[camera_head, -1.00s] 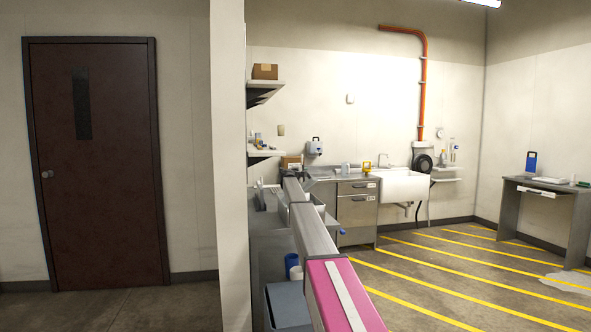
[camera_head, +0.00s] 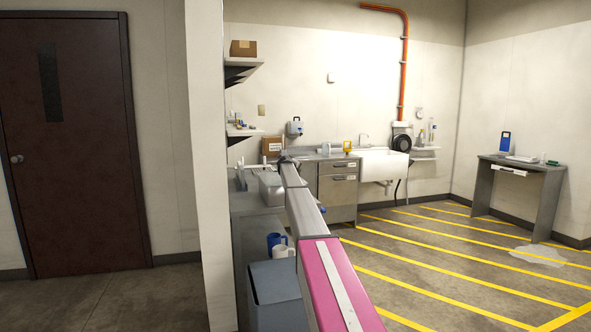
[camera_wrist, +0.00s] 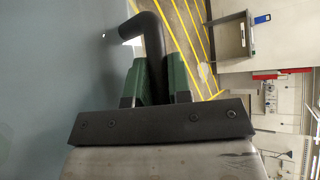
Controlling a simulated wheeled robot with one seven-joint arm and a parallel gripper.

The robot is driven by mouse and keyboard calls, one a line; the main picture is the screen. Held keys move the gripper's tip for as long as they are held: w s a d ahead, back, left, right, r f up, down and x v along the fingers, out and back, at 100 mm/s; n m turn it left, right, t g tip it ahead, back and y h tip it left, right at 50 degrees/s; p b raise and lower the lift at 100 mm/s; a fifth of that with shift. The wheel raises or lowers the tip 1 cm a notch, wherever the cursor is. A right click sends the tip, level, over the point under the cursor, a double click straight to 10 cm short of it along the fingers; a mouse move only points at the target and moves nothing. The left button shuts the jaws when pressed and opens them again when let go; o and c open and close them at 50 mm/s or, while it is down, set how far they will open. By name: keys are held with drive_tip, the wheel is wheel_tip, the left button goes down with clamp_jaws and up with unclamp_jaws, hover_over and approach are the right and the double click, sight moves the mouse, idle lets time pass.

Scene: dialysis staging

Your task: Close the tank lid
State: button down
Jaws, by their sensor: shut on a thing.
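In the wrist view, my gripper (camera_wrist: 157,72) has its two green fingers shut on a dark bent handle (camera_wrist: 150,32). The handle rises between the fingers and bends left toward a smooth grey-blue panel (camera_wrist: 60,60), which looks like the lid and fills the left of that view. In the head view, my arm reaches forward over the counter to a steel tank (camera_head: 268,188). My gripper is small there, near the tank's far side, and its fingers cannot be made out. The lid is not clear in the head view.
A steel counter (camera_head: 250,207) runs along the wall edge at left. A blue jug (camera_head: 275,242) and a grey-blue bin (camera_head: 276,297) stand nearer me. Drawers (camera_head: 338,184) and a white sink (camera_head: 381,165) are behind.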

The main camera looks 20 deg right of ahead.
drive_tip(key=c, duration=1.3)
unclamp_jaws()
drive_tip(key=shift+c, duration=0.2)
drive_tip(key=shift+s, duration=0.1)
drive_tip(key=v, duration=1)
drive_tip(key=shift+s+a+r, duration=0.15)
drive_tip(key=shift+s+a, duration=0.05)
drive_tip(key=shift+s, duration=0.1)
